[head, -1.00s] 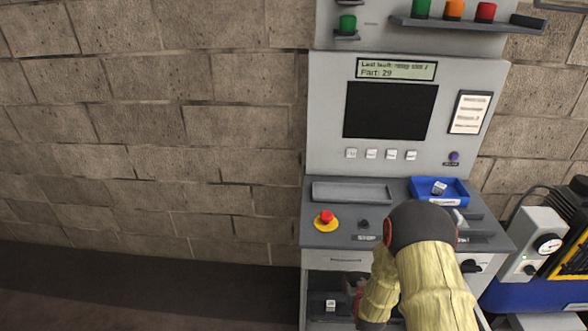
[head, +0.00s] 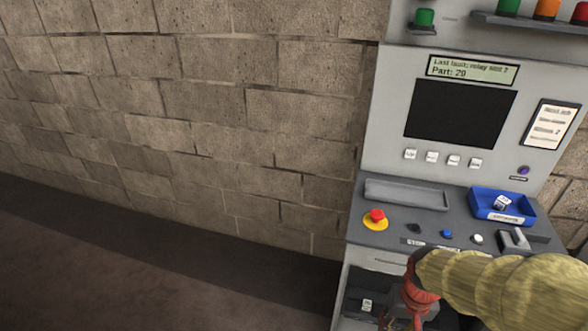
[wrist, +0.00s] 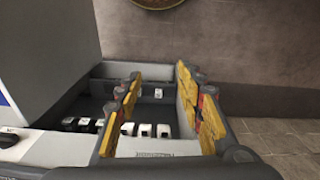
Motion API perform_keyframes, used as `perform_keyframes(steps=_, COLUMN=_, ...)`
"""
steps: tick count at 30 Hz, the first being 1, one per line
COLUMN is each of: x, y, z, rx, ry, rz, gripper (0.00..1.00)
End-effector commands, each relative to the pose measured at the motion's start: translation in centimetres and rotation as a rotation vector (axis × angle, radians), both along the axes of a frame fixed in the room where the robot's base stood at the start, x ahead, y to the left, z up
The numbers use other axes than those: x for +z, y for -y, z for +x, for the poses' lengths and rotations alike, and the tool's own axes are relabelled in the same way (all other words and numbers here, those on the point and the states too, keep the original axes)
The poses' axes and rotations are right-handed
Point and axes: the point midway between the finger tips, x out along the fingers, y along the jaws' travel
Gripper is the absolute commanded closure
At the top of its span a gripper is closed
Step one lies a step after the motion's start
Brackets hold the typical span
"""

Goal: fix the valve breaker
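The grey console (head: 398,125) has a display (head: 472,70) reading "Last fault: relay slot 2" and "Part: 29". Below its desk is a dark open drawer (wrist: 84,87), with several small black and white blocks (wrist: 145,130) in a row and one separate white block (wrist: 158,93) farther back. In the head view a labelled white block (head: 367,304) shows inside the drawer. My gripper (wrist: 159,88) is over the drawer, its yellow-padded fingers apart and nothing visibly held. In the head view my gripper (head: 415,300) is partly cut off and hidden by my arm.
On the desk are an empty grey tray (head: 405,182), a red stop button (head: 376,216), small knobs and a blue bin (head: 525,219) holding a labelled block (head: 502,203). A brick wall (head: 200,120) stands behind. The floor (head: 130,270) to the left is clear.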

Motion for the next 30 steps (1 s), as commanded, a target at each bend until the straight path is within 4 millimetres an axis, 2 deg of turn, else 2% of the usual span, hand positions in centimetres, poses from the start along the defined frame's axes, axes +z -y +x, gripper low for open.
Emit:
perform_keyframes(steps=1, x=2.5, y=-0.7, z=-0.8, rx=0.016, ry=0.022, rz=-0.003, gripper=0.62)
perform_keyframes(steps=3, x=5.3, y=-1.5, z=-2.2, rx=0.035, ry=0.043, rz=-0.006, gripper=0.62)
perform_keyframes(steps=8, x=11.1, y=-3.2, z=-4.7, rx=0.08, ry=0.148, rz=-0.017, gripper=0.62)
perform_keyframes(steps=12, x=15.6, y=-4.4, z=-5.2, rx=0.119, ry=0.299, rz=-0.031, gripper=0.62)
perform_keyframes(steps=15, x=18.1, y=-4.9, z=-5.4, rx=0.14, ry=0.383, rz=-0.036, gripper=0.62)
perform_keyframes(steps=19, x=19.8, y=-5.5, z=-5.5, rx=0.159, ry=0.44, rz=-0.037, gripper=0.62)
perform_keyframes(steps=30, x=20.0, y=-5.8, z=-5.5, rx=0.17, ry=0.446, rz=-0.035, gripper=0.62)
